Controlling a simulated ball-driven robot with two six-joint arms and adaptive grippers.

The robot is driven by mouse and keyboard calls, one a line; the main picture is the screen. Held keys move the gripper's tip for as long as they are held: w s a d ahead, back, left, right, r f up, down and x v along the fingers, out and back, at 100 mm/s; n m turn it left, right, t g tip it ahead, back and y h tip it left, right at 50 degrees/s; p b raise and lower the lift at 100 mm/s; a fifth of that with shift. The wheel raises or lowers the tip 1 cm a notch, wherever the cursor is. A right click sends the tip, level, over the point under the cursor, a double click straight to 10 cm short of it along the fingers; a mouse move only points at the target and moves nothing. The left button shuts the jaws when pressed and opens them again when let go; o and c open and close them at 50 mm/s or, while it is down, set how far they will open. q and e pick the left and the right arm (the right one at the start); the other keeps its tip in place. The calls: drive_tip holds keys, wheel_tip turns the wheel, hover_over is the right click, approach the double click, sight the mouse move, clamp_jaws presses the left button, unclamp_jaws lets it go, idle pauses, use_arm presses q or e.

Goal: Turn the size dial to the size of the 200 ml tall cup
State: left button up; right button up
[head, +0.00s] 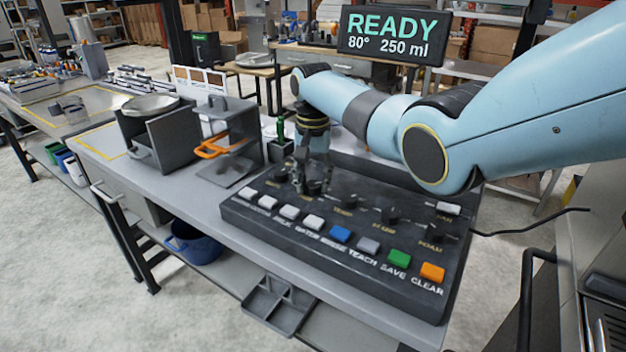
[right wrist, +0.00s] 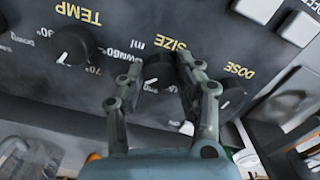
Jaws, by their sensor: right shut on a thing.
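My right gripper (head: 303,174) reaches down onto the dark control panel (head: 240,213). In the right wrist view, my right gripper (right wrist: 160,72) has its two fingers on either side of the black size dial (right wrist: 159,70), under the yellow SIZE label, and is shut on it. In the head view the fingers partly cover the size dial (head: 314,188). The display (head: 392,36) reads READY, 80° and 250 ml. I cannot make out a 200 ml tall cup. My left gripper is not in view.
The temp dial (right wrist: 73,45) and the dose dial (right wrist: 232,100) flank the size dial closely. A row of push buttons, with blue (head: 340,234), green (head: 400,258) and orange (head: 432,272) ones, lines the panel's front. A dark stand with an orange handle (head: 212,147) is left of the panel.

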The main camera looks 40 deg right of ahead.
drive_tip(key=shift+r+n+p, duration=0.1)
drive_tip(key=shift+n+p, duration=0.35)
drive_tip(key=shift+n, duration=0.15)
drive_tip(key=shift+n+p, duration=0.6)
drive_tip(key=shift+n, duration=0.5)
drive_tip(key=shift+n+p, duration=0.45)
drive_tip(key=shift+n, duration=0.75)
drive_tip(key=shift+n+p, duration=0.3)
drive_tip(key=shift+n, duration=1.2)
drive_tip(key=o, duration=1.1)
drive_tip(key=shift+o, duration=0.2)
